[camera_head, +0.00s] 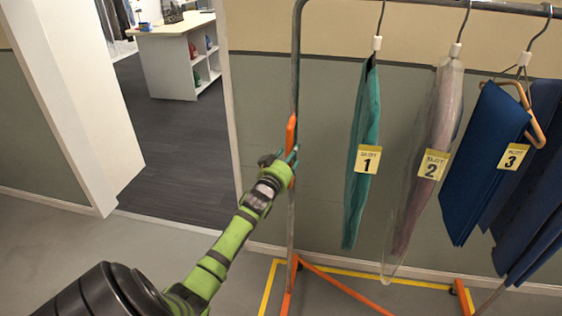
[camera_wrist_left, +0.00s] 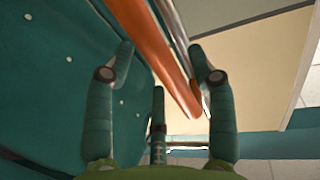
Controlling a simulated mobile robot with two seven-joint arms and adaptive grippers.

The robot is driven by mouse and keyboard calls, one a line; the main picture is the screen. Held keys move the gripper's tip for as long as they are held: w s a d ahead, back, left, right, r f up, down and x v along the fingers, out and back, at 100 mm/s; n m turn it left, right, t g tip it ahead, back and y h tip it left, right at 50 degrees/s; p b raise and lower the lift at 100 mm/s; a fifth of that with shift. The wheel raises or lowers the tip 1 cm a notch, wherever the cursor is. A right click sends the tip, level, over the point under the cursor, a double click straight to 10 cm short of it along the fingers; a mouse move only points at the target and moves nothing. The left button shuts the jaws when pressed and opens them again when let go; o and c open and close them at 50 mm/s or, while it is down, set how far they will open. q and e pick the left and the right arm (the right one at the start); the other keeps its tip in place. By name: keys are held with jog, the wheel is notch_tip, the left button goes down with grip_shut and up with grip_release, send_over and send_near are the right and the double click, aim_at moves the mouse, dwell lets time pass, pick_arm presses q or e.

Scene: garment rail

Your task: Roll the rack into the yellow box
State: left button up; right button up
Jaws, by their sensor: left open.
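The garment rack (camera_head: 294,80) stands upright, a grey metal frame with an orange sleeve on its left post and orange feet. Its lower left end shows just inside a corner of the yellow box (camera_head: 267,290) taped on the floor; the front of the box is out of view. My left gripper (camera_head: 286,160) is at the orange sleeve. In the left wrist view its fingers (camera_wrist_left: 162,62) are open, with the sleeve (camera_wrist_left: 150,45) and metal post running between or just beyond them; contact cannot be told. My right gripper is not in view.
A teal garment (camera_head: 362,150), a clear-covered one (camera_head: 440,130) and blue ones (camera_head: 485,160) hang with slot tags. A wall stands behind the rack. A doorway at the left leads to a white counter (camera_head: 178,60). The floor left of the rack is clear.

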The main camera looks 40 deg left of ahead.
pick_arm(q)
jog(key=v, duration=1)
jog(key=shift+s, duration=0.35)
jog(key=shift+d+r, duration=0.1)
jog(key=shift+d, duration=0.05)
